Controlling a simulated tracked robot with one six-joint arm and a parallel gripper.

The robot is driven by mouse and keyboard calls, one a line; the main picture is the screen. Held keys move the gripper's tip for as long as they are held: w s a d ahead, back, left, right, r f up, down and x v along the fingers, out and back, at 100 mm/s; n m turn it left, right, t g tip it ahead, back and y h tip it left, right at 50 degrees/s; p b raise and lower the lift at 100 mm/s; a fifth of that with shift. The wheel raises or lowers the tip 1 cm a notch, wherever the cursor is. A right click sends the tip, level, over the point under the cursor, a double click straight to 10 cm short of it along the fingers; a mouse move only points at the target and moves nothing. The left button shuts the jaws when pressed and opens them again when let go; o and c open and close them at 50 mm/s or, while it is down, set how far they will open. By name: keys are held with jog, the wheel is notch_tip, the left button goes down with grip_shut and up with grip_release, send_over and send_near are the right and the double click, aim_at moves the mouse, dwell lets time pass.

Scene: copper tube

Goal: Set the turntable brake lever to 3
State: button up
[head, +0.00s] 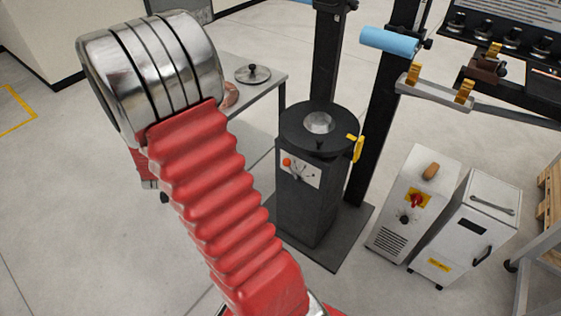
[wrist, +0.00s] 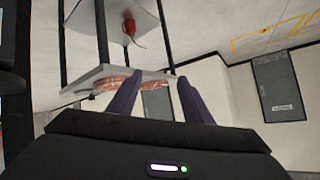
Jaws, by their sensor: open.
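The turntable (head: 345,127) is a black round disc on a dark square pedestal (head: 300,208), right of centre in the head view. A pale panel (head: 299,172) on the pedestal's front carries a small lever with an orange knob (head: 287,162); its markings are too small to read, so its setting cannot be told. My gripper (wrist: 160,80) shows in the wrist view with its two dark fingers apart and nothing between them. In the head view my arm is raised left of the turntable and the gripper is hidden. The turntable and lever do not show in the wrist view.
A grey table (head: 262,78) with a round lidded piece stands behind my arm. Copper coils (wrist: 110,83) show beyond the fingers. A yellow handle (head: 358,148) sits at the turntable's right edge. Two white cabinets (head: 412,205) stand right. A blue cylinder (head: 390,41) hangs above.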

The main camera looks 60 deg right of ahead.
jog(key=s+d+f+m+g+h, duration=0.1)
jog(key=s+d+f+m+h, duration=0.15)
jog(key=d+f, duration=0.4)
jog(key=m+g+h, duration=0.3)
jog(key=g+h, duration=0.5)
jog(key=h, duration=0.1)
send_near(285, 165)
jog(key=a, duration=0.2)
jog(key=shift+d+r+y, duration=0.1)
jog(key=shift+y, duration=0.15)
jog(key=shift+d, duration=0.15)
jog(key=d, duration=1.3)
jog(key=shift+w+d, duration=0.1)
jog(key=shift+d, duration=0.2)
